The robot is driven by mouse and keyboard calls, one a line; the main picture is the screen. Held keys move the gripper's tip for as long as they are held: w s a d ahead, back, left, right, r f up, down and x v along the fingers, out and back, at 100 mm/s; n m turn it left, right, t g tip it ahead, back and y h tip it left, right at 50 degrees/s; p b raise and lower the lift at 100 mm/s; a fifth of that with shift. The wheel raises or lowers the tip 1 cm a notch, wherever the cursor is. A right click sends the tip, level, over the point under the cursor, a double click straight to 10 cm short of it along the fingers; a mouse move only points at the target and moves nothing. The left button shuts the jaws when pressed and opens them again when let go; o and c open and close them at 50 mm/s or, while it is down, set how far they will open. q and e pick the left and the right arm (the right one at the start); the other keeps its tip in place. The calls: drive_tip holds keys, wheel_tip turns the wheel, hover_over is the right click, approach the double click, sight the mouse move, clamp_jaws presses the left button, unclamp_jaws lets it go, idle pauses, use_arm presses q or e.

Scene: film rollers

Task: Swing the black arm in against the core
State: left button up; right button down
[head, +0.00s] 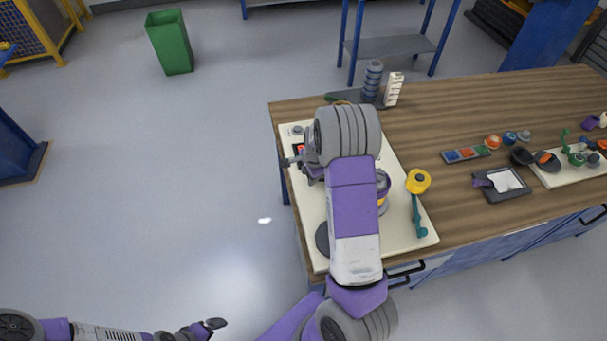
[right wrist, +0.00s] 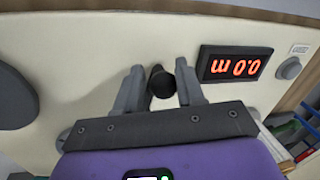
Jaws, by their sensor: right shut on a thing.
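My right gripper (head: 311,166) is low over the left side of a cream board (head: 405,230), partly hidden by my own arm. In the right wrist view its two fingers (right wrist: 161,90) are closed on a black, round-ended piece (right wrist: 158,78), seen end-on. It seems to be part of the black arm; the rest of that arm is hidden. A purple and yellow part (head: 383,192), perhaps the core, shows just right of my forearm and is mostly covered. My left gripper (head: 206,327) is at the bottom left over the floor, too small to read.
A red-digit display (right wrist: 235,65) and a grey button (right wrist: 289,68) are beside the fingers. A dark disc (right wrist: 14,95) is at the left. Trays and small parts lie farther right.

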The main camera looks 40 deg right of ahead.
drive_tip(key=shift+w+d+r+m, duration=0.2)
drive_tip(key=shift+w+d+m, duration=0.1)
drive_tip(key=shift+w, duration=0.05)
idle(0.3)
drive_tip(key=c, duration=0.9)
unclamp_jaws()
drive_tip(key=shift+d, duration=0.1)
drive_tip(key=shift+c, duration=0.2)
drive_tip(key=shift+o, duration=0.4)
drive_tip(key=shift+f, duration=0.15)
drive_tip(key=r, duration=0.2)
drive_tip(key=s+r+p, duration=0.1)
drive_tip(key=r, duration=0.2)
drive_tip(key=r+p, duration=0.1)
drive_tip(key=r, duration=0.1)
drive_tip(key=shift+s+a+r, duration=0.2)
drive_tip(key=shift+s+a, duration=0.05)
drive_tip(key=shift+a, duration=0.05)
